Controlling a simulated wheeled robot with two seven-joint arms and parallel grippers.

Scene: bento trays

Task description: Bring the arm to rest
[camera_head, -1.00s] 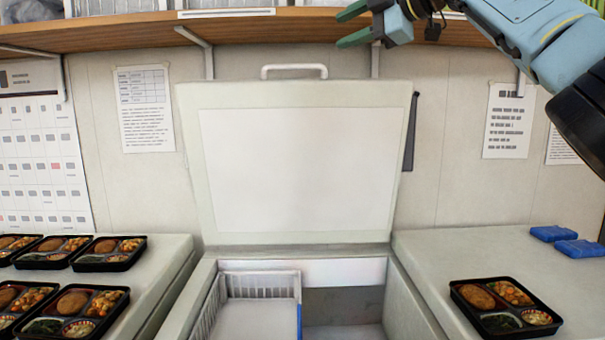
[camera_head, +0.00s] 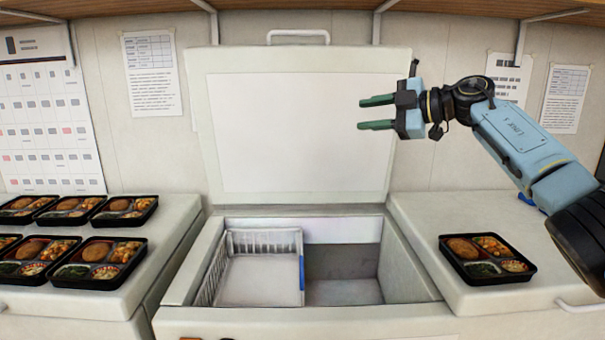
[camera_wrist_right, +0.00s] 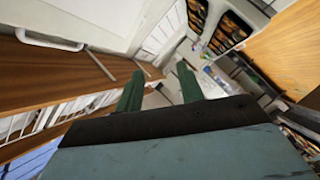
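My right gripper (camera_head: 377,113) is raised in front of the open freezer lid, at its right edge in the head view. Its two green fingers point left, apart, with nothing between them. In the right wrist view its fingers (camera_wrist_right: 158,90) also stand apart and empty. My right arm comes in from the right, above the right counter. My left gripper is not in view.
The open chest freezer (camera_head: 420,290) holds a white wire basket (camera_head: 266,237). A bento tray (camera_head: 500,283) sits on the right counter (camera_head: 420,215); several bento trays (camera_head: 100,265) sit on the left counter. Blue packs are mostly hidden behind my right arm. A wooden shelf (camera_head: 260,5) runs overhead.

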